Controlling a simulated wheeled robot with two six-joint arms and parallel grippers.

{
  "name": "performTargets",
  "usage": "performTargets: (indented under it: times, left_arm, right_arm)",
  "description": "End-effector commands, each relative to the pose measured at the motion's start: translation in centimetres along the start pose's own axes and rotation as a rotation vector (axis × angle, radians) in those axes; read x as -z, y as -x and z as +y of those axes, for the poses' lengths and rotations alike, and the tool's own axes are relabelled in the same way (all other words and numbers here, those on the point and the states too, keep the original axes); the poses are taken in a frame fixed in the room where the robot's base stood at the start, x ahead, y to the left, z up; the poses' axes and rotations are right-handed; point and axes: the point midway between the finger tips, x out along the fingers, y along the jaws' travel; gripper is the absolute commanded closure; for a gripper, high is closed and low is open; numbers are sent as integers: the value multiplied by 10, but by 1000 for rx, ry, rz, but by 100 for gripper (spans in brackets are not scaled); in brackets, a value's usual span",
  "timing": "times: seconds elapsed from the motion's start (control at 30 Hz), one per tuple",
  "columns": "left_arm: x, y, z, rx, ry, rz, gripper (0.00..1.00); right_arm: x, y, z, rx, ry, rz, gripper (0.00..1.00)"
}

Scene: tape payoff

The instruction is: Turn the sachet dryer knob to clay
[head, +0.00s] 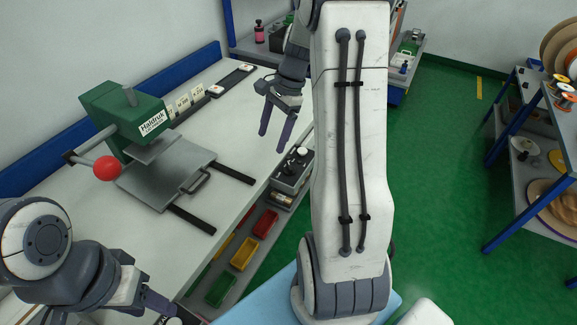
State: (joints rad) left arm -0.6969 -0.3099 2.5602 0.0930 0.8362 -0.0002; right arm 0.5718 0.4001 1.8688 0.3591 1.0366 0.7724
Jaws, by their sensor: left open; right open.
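I cannot pick out a sachet dryer or a knob marked clay for certain. A small grey unit (291,172) with dark and white parts on top stands at the bench's right edge; its details are too small to read. My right gripper (272,141) is open and empty, fingers pointing down, just beyond that unit in the picture. My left gripper (160,308) is low at the bottom left, open, partly cut off by the frame edge. Neither gripper visibly touches anything.
A green press (124,112) with a red ball handle (107,168) stands on the white bench (225,140). Small cards (184,103) stand behind it. Coloured bins (243,253) sit below the bench edge. A blue-framed rack (500,130) is at right; green floor is clear between.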

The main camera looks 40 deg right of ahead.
Motion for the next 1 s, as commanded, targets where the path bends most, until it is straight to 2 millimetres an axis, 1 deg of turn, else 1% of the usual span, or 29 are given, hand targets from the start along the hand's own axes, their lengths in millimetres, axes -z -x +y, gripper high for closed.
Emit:
performTargets:
  times: [0.03, 0.1, 0.2, 0.27, 0.33, 0.43, 0.7, 0.8, 0.9, 1.0]
  left_arm:
    - [0, -10, -1, 0, 0, 0, 50]
    - [-1, -14, -1, 0, 0, 0, 50]
    - [-1, -17, -1, 0, 0, 0, 50]
    - [-1, -18, -1, 0, 0, 0, 50]
    - [-1, -18, -1, 0, 0, 0, 50]
    - [-1, -17, -1, 0, 0, 0, 50]
    - [-1, -15, -1, 0, 0, 0, 50]
    - [-1, -15, -1, 0, 0, 0, 50]
    - [-1, -15, -1, 0, 0, 0, 50]
    - [-1, -15, -1, 0, 0, 0, 50]
  right_arm:
    - [33, -6, 5, 23, -114, -13, 20]
    - [63, -5, 11, 48, -234, -28, 20]
    - [90, -4, 18, 73, -344, -43, 20]
    - [98, -5, 21, 80, -379, -49, 20]
    - [102, -8, 22, 83, -399, -53, 20]
    - [102, -18, 21, 83, -401, -54, 20]
    - [99, -69, 16, 80, -397, -53, 20]
    - [98, -85, 15, 80, -397, -53, 20]
    - [98, -97, 13, 82, -395, -53, 20]
    - [98, -104, 12, 82, -396, -52, 20]
